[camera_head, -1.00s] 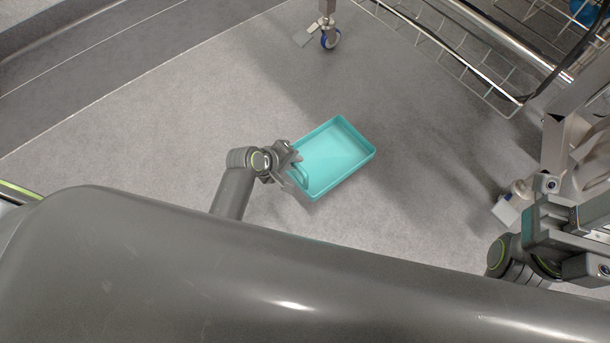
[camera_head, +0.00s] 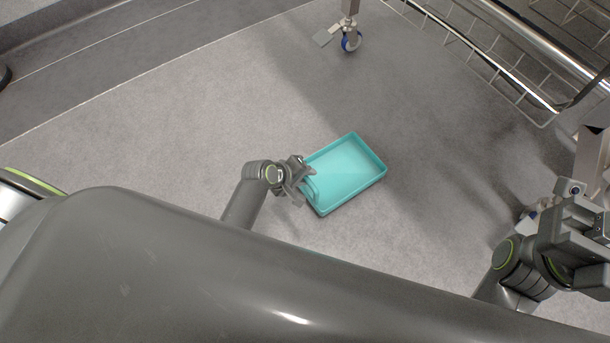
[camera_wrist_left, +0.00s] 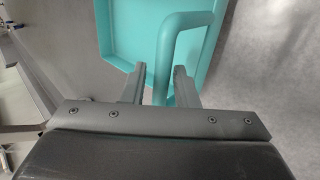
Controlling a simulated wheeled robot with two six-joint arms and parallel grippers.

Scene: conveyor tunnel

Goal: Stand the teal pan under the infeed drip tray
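The teal pan (camera_head: 345,173) is a shallow rectangular tray with a raised bar handle (camera_head: 312,188) on its near-left side. In the head view my left gripper (camera_head: 303,180) is at the pan's left side. The gap between the pan and the floor is hard to judge. My right gripper (camera_head: 590,228) is at the right edge, partly cut off, its fingers unclear. I cannot make out the infeed drip tray.
A metal leg with a blue caster (camera_head: 351,41) stands at the top. A wire rack (camera_head: 490,65) and steel rails run along the upper right, with a metal stand (camera_head: 590,150) below. Grey floor (camera_head: 220,120) left of the pan is clear.

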